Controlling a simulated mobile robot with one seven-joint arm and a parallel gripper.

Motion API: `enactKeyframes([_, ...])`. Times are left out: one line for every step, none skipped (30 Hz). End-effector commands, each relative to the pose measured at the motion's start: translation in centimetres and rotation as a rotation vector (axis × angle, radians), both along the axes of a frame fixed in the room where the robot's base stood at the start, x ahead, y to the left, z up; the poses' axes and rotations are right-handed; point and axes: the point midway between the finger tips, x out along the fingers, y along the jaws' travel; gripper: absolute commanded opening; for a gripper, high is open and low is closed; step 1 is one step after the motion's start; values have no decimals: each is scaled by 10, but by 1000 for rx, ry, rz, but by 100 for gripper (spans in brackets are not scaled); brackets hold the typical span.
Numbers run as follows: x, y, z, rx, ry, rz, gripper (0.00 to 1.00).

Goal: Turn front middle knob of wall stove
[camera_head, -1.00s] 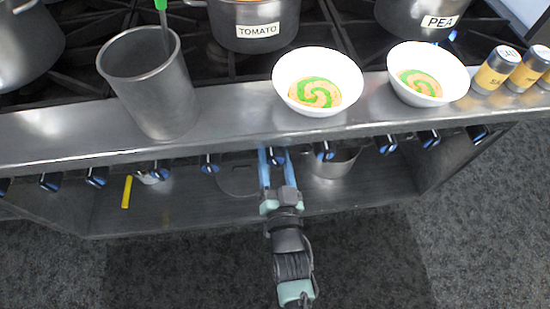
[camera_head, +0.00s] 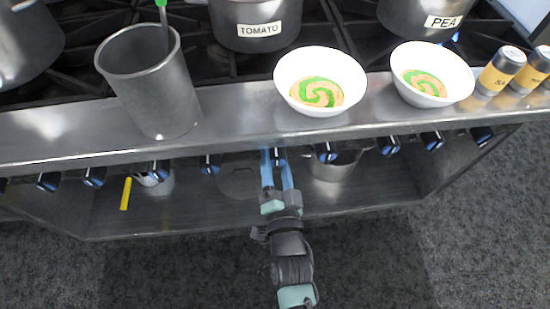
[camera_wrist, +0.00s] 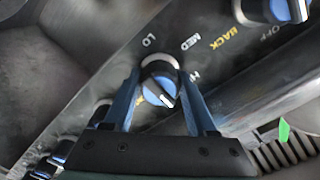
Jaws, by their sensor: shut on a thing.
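The wall stove (camera_head: 225,125) has a row of black and blue knobs along its front edge. My gripper (camera_head: 279,157) reaches up to one knob near the middle of the row, below the left bowl. In the wrist view the blue fingers of my gripper (camera_wrist: 158,92) are on both sides of this knob (camera_wrist: 160,84), shut on it. The knob's white mark points to the lower right. The labels LO, MED and HI show around it.
A tall metal container (camera_head: 150,85), a left bowl (camera_head: 320,80) and a right bowl (camera_head: 432,75) stand on the front ledge. Shakers (camera_head: 500,70) stand at the right. Pots labelled TOMATO (camera_head: 258,28) and PEA (camera_head: 425,18) are behind. Neighbouring knobs (camera_head: 327,153) sit close on both sides.

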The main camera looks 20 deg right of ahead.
Motion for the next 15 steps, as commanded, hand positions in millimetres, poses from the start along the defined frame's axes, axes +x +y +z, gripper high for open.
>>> enactKeyframes([0,0,1,4,-5,-1,2])
enactKeyframes([0,0,1,4,-4,-1,2])
enactKeyframes([0,0,1,4,-4,-1,2])
enactKeyframes([0,0,1,4,-4,-1,2])
enactKeyframes([0,0,1,4,-4,-1,61])
enactKeyframes([0,0,1,4,-4,-1,68])
enactKeyframes([0,0,1,4,-4,-1,73])
enactKeyframes([0,0,1,3,-3,-1,79])
enactKeyframes([0,0,1,3,-3,-1,86])
enactKeyframes([0,0,1,3,-3,-1,87])
enactKeyframes([0,0,1,2,-3,-1,87])
enactKeyframes([0,0,1,2,-3,-1,87])
enactKeyframes([0,0,1,2,-3,-1,87])
enactKeyframes([0,0,1,2,-1,-1,87])
enactKeyframes([0,0,0,2,-1,-1,87])
